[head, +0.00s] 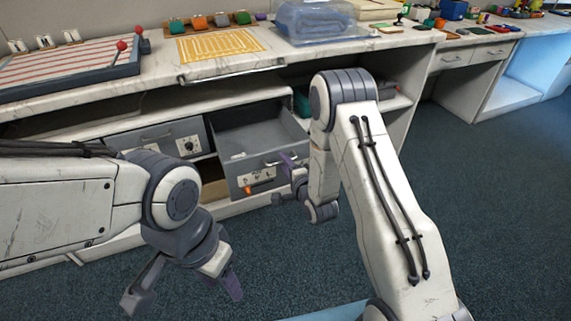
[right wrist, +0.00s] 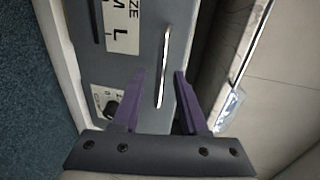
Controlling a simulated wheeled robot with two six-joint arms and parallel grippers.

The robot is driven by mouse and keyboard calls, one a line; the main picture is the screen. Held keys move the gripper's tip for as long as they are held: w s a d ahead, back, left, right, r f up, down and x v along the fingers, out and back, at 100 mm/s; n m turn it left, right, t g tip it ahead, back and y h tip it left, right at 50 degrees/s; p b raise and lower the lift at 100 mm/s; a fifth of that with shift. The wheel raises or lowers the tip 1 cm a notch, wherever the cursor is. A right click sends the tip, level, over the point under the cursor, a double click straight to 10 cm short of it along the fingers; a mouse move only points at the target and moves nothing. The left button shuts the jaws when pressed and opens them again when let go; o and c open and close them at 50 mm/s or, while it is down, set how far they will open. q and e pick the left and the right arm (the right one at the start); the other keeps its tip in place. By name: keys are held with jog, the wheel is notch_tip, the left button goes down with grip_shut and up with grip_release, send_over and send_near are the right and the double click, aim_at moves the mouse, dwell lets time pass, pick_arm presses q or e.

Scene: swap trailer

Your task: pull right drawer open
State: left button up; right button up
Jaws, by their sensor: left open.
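The right drawer (head: 290,127) is a grey box under the counter, pulled out and apparently empty apart from a small pale thing inside. Its front carries a label, a dial and a metal handle. My right gripper (head: 291,172) is at this front, partly hidden by its own arm. In the right wrist view its purple fingers (right wrist: 160,73) are apart, with the bar handle (right wrist: 162,65) showing between them; contact cannot be told. The drawer front (right wrist: 145,70) fills the middle there. My left gripper (head: 184,300) is open and empty, low in front of the cabinet.
A second grey drawer (head: 165,138) to the left is shut. The counter (head: 160,70) above holds a striped board (head: 70,65), a yellow grid mat (head: 220,45) and a clear-covered box (head: 312,18). The blue carpet (head: 500,220) on the right is clear.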

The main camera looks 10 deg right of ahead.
jog(key=shift+s, duration=0.1)
jog(key=p+v, duration=0.1)
jog(key=v, duration=0.9)
jog(key=shift+s+a+r, duration=0.1)
